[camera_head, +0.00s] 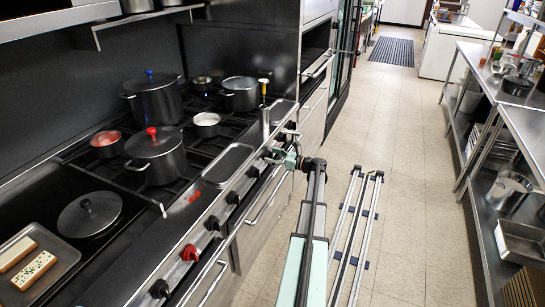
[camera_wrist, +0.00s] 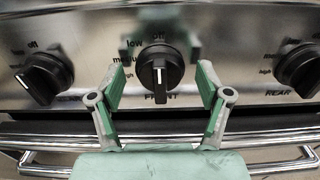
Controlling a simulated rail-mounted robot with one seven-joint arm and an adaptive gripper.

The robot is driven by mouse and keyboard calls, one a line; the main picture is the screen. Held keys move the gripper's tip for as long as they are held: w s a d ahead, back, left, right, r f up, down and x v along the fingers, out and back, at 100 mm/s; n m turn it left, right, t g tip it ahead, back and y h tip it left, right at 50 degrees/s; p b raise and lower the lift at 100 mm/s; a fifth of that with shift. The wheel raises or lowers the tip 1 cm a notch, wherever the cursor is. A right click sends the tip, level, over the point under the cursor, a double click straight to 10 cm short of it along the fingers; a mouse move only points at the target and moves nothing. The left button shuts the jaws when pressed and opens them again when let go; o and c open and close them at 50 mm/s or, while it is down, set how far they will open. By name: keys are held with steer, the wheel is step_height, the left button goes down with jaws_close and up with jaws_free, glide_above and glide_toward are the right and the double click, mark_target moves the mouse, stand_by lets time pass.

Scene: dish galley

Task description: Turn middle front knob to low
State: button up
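A black knob (camera_wrist: 160,68) labelled "FRONT" sits on the steel panel in the middle of the wrist view. Marks for "off", "low" and part of "medium" are above and to its left. My gripper (camera_wrist: 161,82) is open, with one green-padded finger on each side of the knob and a gap on both sides. I cannot tell whether the fingertips reach past the knob's face. In the head view my gripper (camera_head: 289,160) is at the stove's front panel and partly hides the knobs there.
Neighbouring knobs flank it in the wrist view: a left one (camera_wrist: 45,77) and a right one (camera_wrist: 299,67) labelled "REAR". A rail (camera_wrist: 40,160) runs below the panel. Pots, including a red-knobbed one (camera_head: 156,160), stand on the stove. The floor aisle (camera_head: 410,150) is clear.

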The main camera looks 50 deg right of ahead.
steer(key=c, duration=1.1)
steer(key=shift+f+b, duration=0.1)
steer(key=shift+b, duration=0.35)
steer(key=shift+n+b, duration=0.3)
steer(key=shift+n, duration=0.1)
steer(key=n+b, duration=0.2)
steer(key=b, duration=0.1)
steer(key=shift+a+f+n+b, duration=0.1)
steer(key=shift+f+n+b, duration=0.05)
steer(key=shift+n+b, duration=1.25)
steer(key=shift+r+n+b, duration=0.2)
steer(key=shift+n+b, duration=0.5)
